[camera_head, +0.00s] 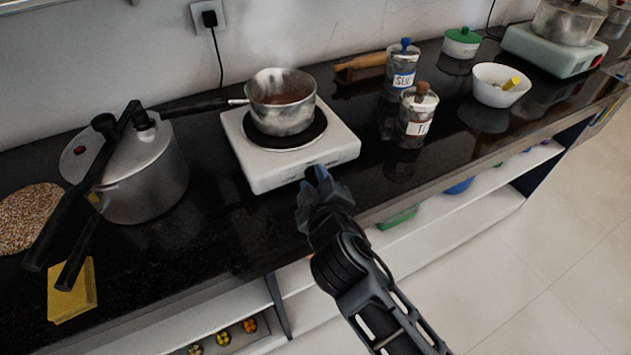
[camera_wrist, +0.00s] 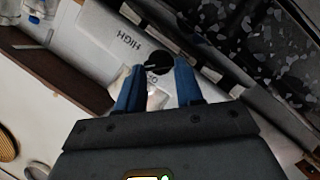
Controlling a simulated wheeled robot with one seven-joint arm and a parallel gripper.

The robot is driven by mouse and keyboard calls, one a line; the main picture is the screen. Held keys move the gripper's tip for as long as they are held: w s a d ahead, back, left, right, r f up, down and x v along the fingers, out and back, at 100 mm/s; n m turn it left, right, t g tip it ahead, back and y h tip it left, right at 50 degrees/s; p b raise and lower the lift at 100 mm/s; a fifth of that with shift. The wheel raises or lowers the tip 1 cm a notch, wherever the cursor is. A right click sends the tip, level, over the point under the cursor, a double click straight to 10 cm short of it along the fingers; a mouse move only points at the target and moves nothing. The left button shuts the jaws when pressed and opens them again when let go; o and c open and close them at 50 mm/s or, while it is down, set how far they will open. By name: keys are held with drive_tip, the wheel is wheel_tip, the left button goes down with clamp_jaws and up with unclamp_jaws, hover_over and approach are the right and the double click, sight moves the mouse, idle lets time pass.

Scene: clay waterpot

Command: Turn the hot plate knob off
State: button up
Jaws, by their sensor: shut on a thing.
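The white hot plate (camera_head: 258,172) stands on the black counter, with a metal saucepan (camera_head: 282,118) of reddish-brown contents on its dark burner. My gripper (camera_head: 316,174) is at the front face of the hot plate. In the wrist view, the black round knob (camera_wrist: 158,63) with a light pointer line sits between the blue fingertips of my gripper (camera_wrist: 160,78), which are shut on it. The word HIGH shows on the panel (camera_wrist: 118,40) beside the knob.
A pressure cooker (camera_head: 150,170) stands left of the hot plate, and the saucepan's black handle reaches toward it. Jars (camera_head: 416,118), a white bowl (camera_head: 490,90) and a second hot plate (camera_head: 548,52) stand to the right. Open shelves (camera_head: 450,215) lie below the counter edge.

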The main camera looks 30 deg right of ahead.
drive_tip(key=o, duration=1)
drive_tip(key=shift+o, duration=0.2)
